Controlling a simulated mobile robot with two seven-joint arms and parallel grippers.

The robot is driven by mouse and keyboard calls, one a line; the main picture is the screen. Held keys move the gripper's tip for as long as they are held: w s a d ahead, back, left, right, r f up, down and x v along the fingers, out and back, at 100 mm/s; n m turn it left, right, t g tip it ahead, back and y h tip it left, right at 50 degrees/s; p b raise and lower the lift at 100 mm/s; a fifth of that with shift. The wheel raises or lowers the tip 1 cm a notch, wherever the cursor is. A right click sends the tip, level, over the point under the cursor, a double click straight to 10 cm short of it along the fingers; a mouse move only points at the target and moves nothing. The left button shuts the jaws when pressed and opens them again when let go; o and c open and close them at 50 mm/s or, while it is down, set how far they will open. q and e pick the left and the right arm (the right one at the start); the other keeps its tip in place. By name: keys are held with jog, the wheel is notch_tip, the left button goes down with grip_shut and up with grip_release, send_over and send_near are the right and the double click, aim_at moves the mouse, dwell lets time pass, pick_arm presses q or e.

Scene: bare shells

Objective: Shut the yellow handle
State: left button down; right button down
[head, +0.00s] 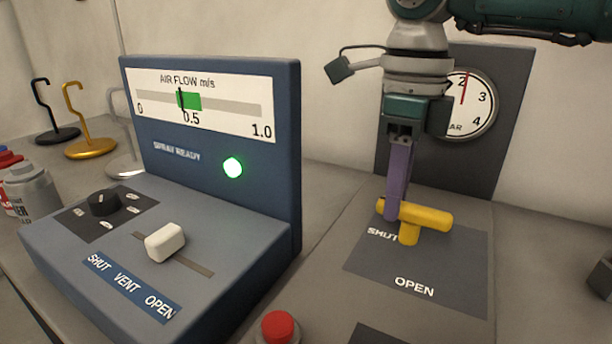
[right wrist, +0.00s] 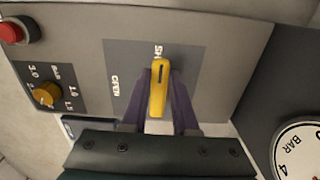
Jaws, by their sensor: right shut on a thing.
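The yellow handle (head: 430,215) is a bar on a short stem above a dark plate (head: 452,262) marked SHUT and OPEN. Its bar lies roughly left to right, with its left end above the word SHUT; OPEN is nearer the front. My right gripper (head: 392,212) reaches down from above and is shut on the handle near its left end. In the right wrist view, the handle (right wrist: 158,92) lies between the two purple fingers of the right gripper (right wrist: 158,108). Part of the word SHUT is hidden by the handle.
A blue console (head: 270,215) with a white slider knob (head: 165,242) and a lit green lamp (head: 232,167) stands left. A red button (head: 278,327) is at the front. A dial gauge (head: 470,105) stands behind my right gripper. Hooks and bottles are far left.

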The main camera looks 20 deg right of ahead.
jog(key=c, duration=0.7)
grip_release()
jog(key=shift+r, duration=0.1)
notch_tip(320, 180, up, 10)
jog(key=shift+f, duration=0.1)
